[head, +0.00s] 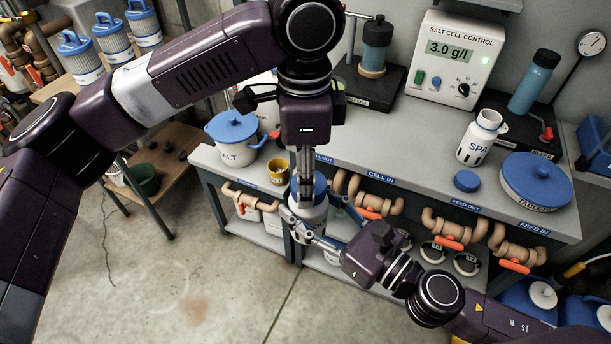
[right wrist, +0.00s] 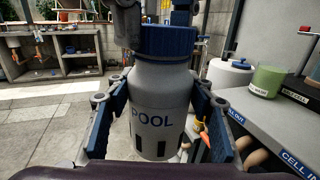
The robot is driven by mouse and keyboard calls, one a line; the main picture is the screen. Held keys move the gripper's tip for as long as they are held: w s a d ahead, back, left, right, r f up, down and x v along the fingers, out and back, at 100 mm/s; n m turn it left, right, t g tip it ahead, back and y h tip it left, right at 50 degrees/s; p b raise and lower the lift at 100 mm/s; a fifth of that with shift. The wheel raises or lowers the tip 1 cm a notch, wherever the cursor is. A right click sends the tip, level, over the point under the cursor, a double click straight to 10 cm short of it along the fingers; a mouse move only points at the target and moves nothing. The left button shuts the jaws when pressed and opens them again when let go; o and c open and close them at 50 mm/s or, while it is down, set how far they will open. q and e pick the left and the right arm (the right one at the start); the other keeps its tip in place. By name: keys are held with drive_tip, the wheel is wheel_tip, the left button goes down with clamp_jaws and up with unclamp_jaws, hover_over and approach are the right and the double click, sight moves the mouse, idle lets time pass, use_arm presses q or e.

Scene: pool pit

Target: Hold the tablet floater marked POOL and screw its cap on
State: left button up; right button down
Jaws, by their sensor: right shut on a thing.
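The white tablet floater marked POOL (right wrist: 158,100) stands upright between the fingers of my right gripper (head: 316,216), which is shut around its body in front of the bench. Its dark slots show low on the body in the right wrist view. A ribbed blue cap (right wrist: 167,42) sits level on top of the floater; how far it is screwed down cannot be told. My left gripper (head: 306,172) points straight down over the cap. Its fingers show apart at the cap's top in the right wrist view, but whether they press on it is unclear.
On the bench stand a white SPA floater (head: 480,140) with an open neck, a loose blue cap (head: 466,181), a blue tablet lid (head: 537,182), a yellow cup (head: 278,171) and a SALT pot (head: 236,150). Pipes with orange valves (head: 370,213) run below the bench edge.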

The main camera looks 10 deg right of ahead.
use_arm(q)
drive_tip(key=m, duration=0.7)
drive_tip(key=shift+w, duration=0.3)
drive_tip(key=o, duration=0.9)
wheel_tip(320, 180, up, 12)
drive_tip(key=shift+d, duration=0.1)
